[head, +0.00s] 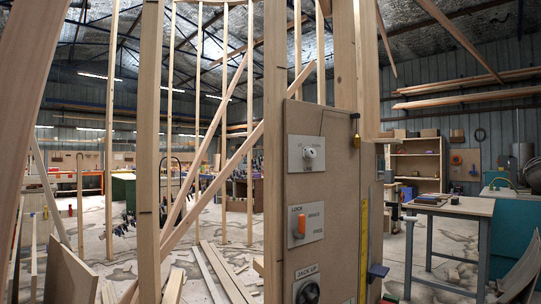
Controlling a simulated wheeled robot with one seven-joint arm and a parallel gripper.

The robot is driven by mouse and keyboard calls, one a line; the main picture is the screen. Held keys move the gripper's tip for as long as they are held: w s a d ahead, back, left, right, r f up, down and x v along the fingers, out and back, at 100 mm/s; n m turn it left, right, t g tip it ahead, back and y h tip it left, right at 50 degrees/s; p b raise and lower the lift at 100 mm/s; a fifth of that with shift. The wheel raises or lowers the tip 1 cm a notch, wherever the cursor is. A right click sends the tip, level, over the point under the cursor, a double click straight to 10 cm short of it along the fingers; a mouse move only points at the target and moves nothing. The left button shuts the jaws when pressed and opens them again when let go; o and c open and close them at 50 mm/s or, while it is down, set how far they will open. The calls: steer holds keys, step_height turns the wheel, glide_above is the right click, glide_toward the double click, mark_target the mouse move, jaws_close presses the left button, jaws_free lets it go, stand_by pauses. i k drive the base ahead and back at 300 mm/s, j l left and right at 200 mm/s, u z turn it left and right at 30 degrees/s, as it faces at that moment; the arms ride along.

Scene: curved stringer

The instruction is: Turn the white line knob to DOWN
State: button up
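The white line knob (310,153) sits on a light plate labelled LINE (294,160), high on a tan control panel (335,200). The panel is fixed to the wooden framing at the middle right of the head view. The knob's small markings and its exact pointer direction are too small to tell. My gripper is not in view.
Below the knob is a plate with an orange lever (299,224), and under that a dark round knob (308,291) on a JACK UP plate. Upright and slanting timbers crowd the left. A workbench (447,206) stands to the right. Loose boards (222,272) lie on the floor.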

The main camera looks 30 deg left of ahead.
mark_target(309, 154)
steer(key=k+u, duration=0.1)
steer(key=u, duration=1.35)
